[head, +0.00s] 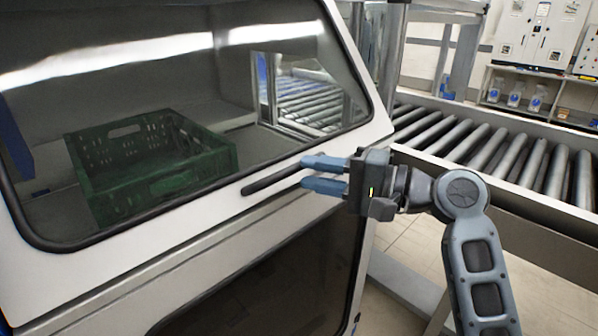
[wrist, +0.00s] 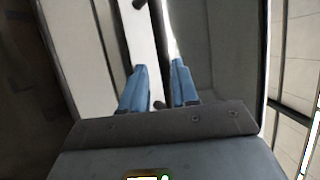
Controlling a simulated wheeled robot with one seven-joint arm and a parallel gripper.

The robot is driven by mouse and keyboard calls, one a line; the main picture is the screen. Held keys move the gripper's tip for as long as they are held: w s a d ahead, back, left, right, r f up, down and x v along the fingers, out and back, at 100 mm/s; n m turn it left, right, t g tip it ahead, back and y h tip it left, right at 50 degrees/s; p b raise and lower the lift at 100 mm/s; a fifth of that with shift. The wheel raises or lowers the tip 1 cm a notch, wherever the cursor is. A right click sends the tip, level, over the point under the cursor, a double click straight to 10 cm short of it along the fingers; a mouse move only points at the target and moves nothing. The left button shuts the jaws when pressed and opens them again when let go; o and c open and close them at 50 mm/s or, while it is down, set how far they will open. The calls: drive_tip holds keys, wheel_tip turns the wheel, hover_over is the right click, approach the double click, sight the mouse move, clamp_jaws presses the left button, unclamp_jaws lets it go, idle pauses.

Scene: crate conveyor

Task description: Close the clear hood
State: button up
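The clear hood (head: 225,207) is a white frame with a large dark-edged window, on the left in the head view. Its lower edge lies near the white body below; I cannot tell whether a gap is left. A dark bar handle (head: 270,183) runs along its lower front edge. My gripper (head: 324,174) is at the right end of the handle, with its blue fingers pointing left. In the wrist view the fingers (wrist: 159,88) are apart, with a clear gap between them. Contact with the handle cannot be made out.
A green crate (head: 165,185) sits inside behind the window. A roller conveyor (head: 490,150) runs on the right beyond my arm. A lower dark panel (head: 270,290) is below the hood. Shelves (head: 520,90) with bottles stand at the far right.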

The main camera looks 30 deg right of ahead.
drive_tip(key=shift+v, duration=1.95)
